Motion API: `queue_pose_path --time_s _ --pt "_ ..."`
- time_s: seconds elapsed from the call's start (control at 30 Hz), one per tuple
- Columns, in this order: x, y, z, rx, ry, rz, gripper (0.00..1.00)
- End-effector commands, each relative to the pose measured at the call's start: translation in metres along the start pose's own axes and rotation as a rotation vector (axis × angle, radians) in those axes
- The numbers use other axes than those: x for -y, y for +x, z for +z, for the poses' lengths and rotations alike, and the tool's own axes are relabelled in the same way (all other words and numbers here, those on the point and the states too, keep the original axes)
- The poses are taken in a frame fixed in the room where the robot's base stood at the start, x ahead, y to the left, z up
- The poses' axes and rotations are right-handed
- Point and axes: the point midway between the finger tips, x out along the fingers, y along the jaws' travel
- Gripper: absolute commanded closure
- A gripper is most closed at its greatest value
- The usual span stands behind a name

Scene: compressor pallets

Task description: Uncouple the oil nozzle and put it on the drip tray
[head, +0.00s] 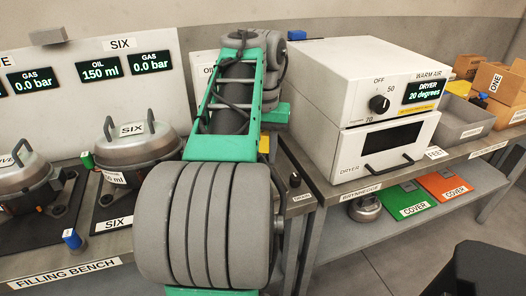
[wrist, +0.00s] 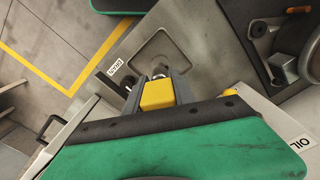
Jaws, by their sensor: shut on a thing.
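In the wrist view my gripper (wrist: 157,93) is shut on the oil nozzle (wrist: 158,96), a yellow block with a metal tip. The nozzle is off any coupling that I can see. Its tip points toward the drip tray (wrist: 135,56), a shallow grey square tray. I cannot tell whether the nozzle touches the tray. In the head view my arm hides my gripper and most of the tray area; a small patch of yellow (head: 264,145) shows beside the arm. Compressor six (head: 130,149) stands on its dark pallet to the left of my arm.
The oil display (head: 100,70) reads 150 ml. The white dryer (head: 376,100) stands right of my arm. A black knob (head: 295,180) sits on the bench near the drain label (head: 303,197). A compressor part (wrist: 290,68) is at the right of the wrist view.

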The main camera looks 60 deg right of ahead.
Motion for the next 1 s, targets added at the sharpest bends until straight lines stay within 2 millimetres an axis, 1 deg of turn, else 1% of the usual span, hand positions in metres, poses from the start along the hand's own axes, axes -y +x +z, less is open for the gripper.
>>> queue_pose_path --time_s 0.03,0.2,1.0 --pt "-0.0001 0.0115 -0.0001 -0.001 0.000 0.000 1.00" --pt "0.0000 0.0205 -0.0001 -0.001 -0.001 0.000 1.00" --pt "0.0002 0.0198 0.0001 0.000 -0.001 0.000 1.00"
